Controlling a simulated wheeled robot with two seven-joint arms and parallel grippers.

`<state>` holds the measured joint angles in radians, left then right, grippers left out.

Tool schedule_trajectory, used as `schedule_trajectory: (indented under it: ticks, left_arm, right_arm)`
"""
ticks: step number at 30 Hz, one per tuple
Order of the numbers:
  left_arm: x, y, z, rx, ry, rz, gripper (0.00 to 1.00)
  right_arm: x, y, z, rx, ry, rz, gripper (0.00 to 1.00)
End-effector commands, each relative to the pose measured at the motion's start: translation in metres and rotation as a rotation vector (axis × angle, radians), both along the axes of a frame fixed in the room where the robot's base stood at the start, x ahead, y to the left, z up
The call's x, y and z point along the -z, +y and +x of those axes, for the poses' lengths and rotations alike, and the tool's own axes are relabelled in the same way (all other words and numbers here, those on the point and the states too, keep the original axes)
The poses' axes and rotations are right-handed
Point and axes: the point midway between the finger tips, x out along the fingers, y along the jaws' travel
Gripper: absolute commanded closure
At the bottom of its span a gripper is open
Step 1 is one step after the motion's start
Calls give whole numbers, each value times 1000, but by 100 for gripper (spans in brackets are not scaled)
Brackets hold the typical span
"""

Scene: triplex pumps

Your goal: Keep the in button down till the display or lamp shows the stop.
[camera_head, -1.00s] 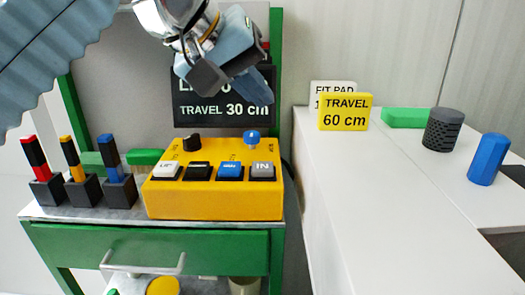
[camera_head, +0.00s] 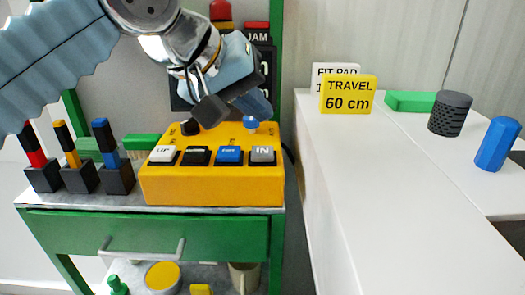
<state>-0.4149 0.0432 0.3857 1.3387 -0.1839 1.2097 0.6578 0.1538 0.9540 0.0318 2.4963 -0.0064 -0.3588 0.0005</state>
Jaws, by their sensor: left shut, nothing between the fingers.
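The yellow control box (camera_head: 212,191) stands on the bench top. Its front row has a white UP button (camera_head: 163,154), a black button (camera_head: 197,156), a blue button (camera_head: 230,155) and a grey IN button (camera_head: 263,155) at the right end. A blue knob (camera_head: 251,123) is behind the IN button. My left gripper (camera_head: 238,112) is shut and empty, above the back of the box, apart from the IN button. It hides most of the dark display (camera_head: 181,90) behind. A red lamp (camera_head: 221,10) and a JAM sign (camera_head: 257,33) show at the top. My right gripper is out of view.
Three upright tools in black blocks (camera_head: 82,178) stand left of the box. A white counter (camera_head: 390,150) on the right holds a yellow TRAVEL 60 cm sign (camera_head: 348,95), a green block (camera_head: 411,101), a dark cylinder (camera_head: 450,113) and a blue prism (camera_head: 497,144).

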Motion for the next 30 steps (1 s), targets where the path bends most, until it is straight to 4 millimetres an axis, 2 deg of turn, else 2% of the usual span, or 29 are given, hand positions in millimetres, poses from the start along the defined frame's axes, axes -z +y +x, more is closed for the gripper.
schedule_trajectory:
  ticks: [3, 9, 30]
  left_arm:
    - [21, 0, 0, 0, 1, 0, 100]
    - [33, 0, 0, 0, 1, 0, 100]
    - [34, 0, 0, 0, 1, 0, 100]
  right_arm:
    - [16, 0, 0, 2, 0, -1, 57]
    - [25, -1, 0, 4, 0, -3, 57]
    - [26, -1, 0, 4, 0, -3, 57]
